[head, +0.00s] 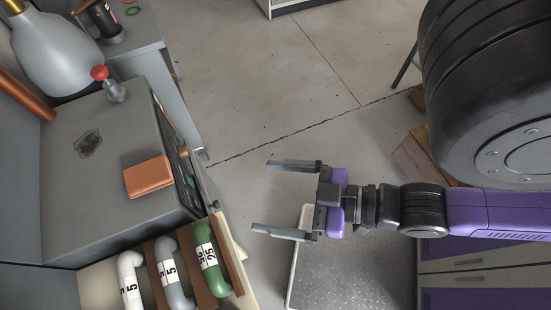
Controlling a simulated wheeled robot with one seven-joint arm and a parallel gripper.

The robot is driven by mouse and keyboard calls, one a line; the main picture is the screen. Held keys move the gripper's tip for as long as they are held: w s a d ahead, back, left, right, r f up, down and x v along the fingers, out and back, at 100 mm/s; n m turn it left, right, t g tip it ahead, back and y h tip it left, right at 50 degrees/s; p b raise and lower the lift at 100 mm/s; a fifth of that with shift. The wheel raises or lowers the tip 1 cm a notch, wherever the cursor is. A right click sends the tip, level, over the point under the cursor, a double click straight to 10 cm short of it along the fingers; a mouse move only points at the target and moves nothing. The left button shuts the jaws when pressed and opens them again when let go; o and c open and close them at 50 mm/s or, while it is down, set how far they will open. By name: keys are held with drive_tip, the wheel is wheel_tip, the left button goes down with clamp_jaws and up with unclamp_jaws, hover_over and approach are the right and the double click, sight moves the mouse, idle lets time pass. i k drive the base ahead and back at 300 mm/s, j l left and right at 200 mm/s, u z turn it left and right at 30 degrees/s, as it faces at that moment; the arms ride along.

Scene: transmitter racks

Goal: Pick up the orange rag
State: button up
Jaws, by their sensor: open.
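A small orange-brown folded piece (148,177), which I take for the orange rag, lies flat on top of a grey cabinet (75,215) at the left, near the cabinet's right edge. My gripper (262,197) is open and empty, with its two fingers pointing left. It is to the right of the rag, clear of the cabinet, over the floor gap. Nothing hides the rag.
A red-topped knob (101,73), a dark patch (88,143) and a grey bulb-shaped vessel (57,45) are on or behind the cabinet top. White, grey and green (207,257) curved pieces stand in front. A metal-topped platform (350,265) lies below my arm.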

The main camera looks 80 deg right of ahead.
sight(153, 174)
drive_tip(key=k+j+u, duration=0.2)
drive_tip(key=j+u, duration=0.2)
drive_tip(key=j, duration=0.25)
drive_tip(key=k+j+u, duration=0.25)
drive_tip(key=j+z, duration=0.35)
drive_tip(key=k+j+z, duration=0.1)
drive_tip(key=j+z, duration=0.25)
drive_tip(key=j, duration=0.15)
